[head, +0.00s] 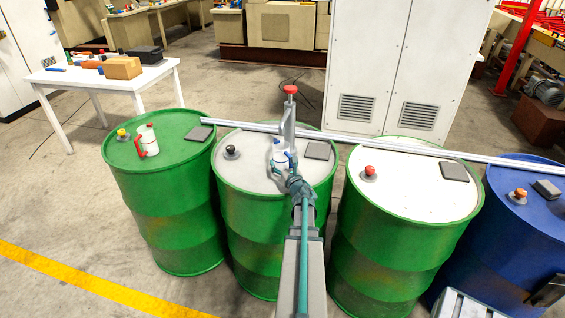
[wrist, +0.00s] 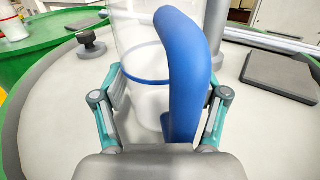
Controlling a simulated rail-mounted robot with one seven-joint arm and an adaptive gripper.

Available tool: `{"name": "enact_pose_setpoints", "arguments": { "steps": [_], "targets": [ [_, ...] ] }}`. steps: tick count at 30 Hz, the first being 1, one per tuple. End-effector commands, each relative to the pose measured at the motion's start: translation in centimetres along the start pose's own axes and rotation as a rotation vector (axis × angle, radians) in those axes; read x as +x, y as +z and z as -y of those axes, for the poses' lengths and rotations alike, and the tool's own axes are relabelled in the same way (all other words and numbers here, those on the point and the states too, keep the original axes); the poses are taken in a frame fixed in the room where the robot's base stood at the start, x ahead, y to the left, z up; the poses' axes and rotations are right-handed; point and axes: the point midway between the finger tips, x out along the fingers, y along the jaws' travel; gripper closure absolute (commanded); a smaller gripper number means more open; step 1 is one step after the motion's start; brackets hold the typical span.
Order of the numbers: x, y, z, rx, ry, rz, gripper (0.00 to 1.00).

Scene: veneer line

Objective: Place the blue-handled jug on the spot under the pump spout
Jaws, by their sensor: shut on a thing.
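The blue-handled jug (wrist: 140,50) is clear-walled, with a blue ring and a whitish lower part. Its thick blue handle (wrist: 184,60) faces my wrist camera. My gripper (wrist: 165,95) is shut on the jug, with a finger on each side of the handle. In the head view the jug (head: 279,156) is small and upright over the pale drum lid, beside the grey pump (head: 289,120) with a red top. My gripper (head: 290,170) partly covers it there. The spout and the spot under it are hard to make out, and I cannot tell whether the jug's base touches the lid.
The pale-topped drum (head: 239,166) carries a dark cap (head: 232,152) and a grey pad (head: 318,150). A green drum (head: 180,147) to the left holds a red-handled jug (head: 147,141). A long pale pipe (head: 400,146) runs behind the pump across the drums.

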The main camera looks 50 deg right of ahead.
Motion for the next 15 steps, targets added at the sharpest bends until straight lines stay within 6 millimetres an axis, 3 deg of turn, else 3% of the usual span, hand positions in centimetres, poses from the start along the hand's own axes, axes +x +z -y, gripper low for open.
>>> {"name": "enact_pose_setpoints", "arguments": {
  "steps": [15],
  "targets": [
    [-0.04,-0.79,0.00,0.000,0.000,0.002,0.65]
  ]
}}
